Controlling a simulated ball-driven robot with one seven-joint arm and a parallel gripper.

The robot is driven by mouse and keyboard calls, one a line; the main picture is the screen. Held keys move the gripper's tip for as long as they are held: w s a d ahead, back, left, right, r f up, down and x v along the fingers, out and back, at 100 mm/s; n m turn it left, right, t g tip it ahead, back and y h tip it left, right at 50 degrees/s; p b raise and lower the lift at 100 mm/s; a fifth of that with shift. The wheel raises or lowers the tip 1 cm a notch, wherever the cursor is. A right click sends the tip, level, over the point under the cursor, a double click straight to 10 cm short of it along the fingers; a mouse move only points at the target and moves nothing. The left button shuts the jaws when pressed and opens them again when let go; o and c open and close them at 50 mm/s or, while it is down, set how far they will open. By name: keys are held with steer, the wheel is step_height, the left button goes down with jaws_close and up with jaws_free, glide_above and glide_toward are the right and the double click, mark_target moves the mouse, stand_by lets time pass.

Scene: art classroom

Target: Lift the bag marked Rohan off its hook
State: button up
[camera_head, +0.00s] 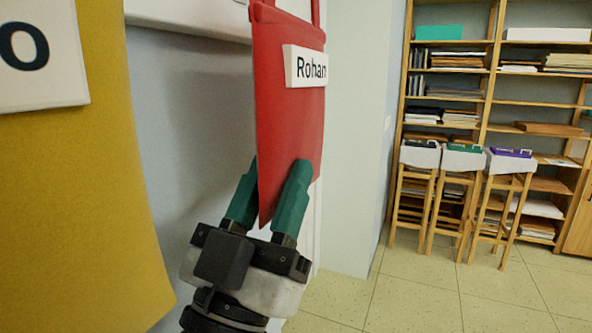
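The red bag (285,120) hangs against the wall in the upper middle, with a white label reading "Rohan" (308,67). Its strap runs out of the top of the picture, and its hook is out of view. My gripper (278,165) comes up from below at the bag's lower end. One teal finger is in front of the bag and the other at its left edge, partly behind it. The fingers stand apart with the bag's lower part between them. Any contact with the cloth is hard to make out.
A large yellow bag (100,190), its label ending in "o", hangs close at the left. A white rail (190,18) runs along the wall above. Wooden shelves (485,95) and several stools (460,190) stand at the right. The tiled floor (410,290) in front is clear.

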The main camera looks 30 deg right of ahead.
jaws_close()
steer(key=shift+r, duration=0.2)
steer(key=shift+r+p, duration=0.7)
steer(key=shift+r, duration=0.55)
steer(key=shift+s, duration=0.1)
steer(key=s+d+b, duration=0.2)
steer(key=s+d, duration=0.2)
steer(key=s, duration=0.2)
stand_by(0.5)
